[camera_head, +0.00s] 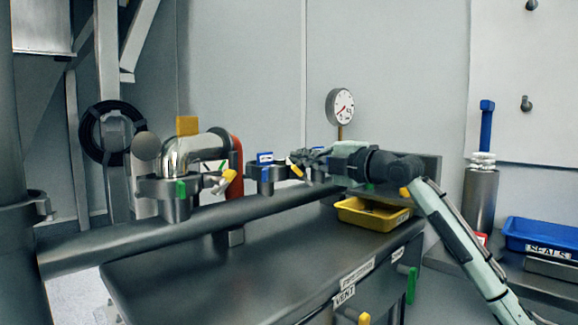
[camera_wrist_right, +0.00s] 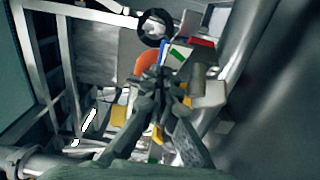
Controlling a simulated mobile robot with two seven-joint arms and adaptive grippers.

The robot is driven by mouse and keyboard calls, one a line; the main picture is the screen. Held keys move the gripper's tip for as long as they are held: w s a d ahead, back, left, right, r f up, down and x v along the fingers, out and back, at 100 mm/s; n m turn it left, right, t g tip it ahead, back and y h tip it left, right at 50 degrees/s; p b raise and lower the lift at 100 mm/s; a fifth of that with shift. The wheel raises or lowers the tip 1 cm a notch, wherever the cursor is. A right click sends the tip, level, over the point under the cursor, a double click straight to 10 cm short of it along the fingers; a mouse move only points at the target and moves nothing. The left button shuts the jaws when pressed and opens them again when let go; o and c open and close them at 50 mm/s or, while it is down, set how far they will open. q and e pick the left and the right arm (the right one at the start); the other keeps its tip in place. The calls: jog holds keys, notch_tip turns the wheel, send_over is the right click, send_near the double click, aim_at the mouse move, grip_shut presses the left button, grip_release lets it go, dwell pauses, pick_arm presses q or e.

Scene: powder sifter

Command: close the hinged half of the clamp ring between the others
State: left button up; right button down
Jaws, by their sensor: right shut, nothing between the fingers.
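The left clamp ring (camera_head: 172,200) carries a green tag and a yellow-tipped handle. A third, to the right, is mostly hidden behind my right arm. My right gripper (camera_head: 300,162) is shut and empty, its fingertips just right of the middle ring; I cannot tell whether they touch it. In the wrist view the shut fingers (camera_wrist_right: 160,78) are close to blue, orange and yellow parts. My left gripper is out of view.
A shiny pipe elbow (camera_head: 178,155) rises above the left ring beside a red-orange curved part (camera_head: 235,165). A yellow tray (camera_head: 372,214) stands under my right forearm. A gauge (camera_head: 340,105) stands behind. A blue bin (camera_head: 545,235) is at right. The front bench top is clear.

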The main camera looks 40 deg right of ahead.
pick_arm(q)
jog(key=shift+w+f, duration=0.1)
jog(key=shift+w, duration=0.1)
pick_arm(e)
jog(key=w+d, duration=0.6)
jog(key=shift+w+d, duration=0.25)
jog(key=shift+w, duration=0.05)
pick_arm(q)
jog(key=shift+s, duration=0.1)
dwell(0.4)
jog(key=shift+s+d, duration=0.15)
pick_arm(e)
jog(key=shift+a, duration=0.1)
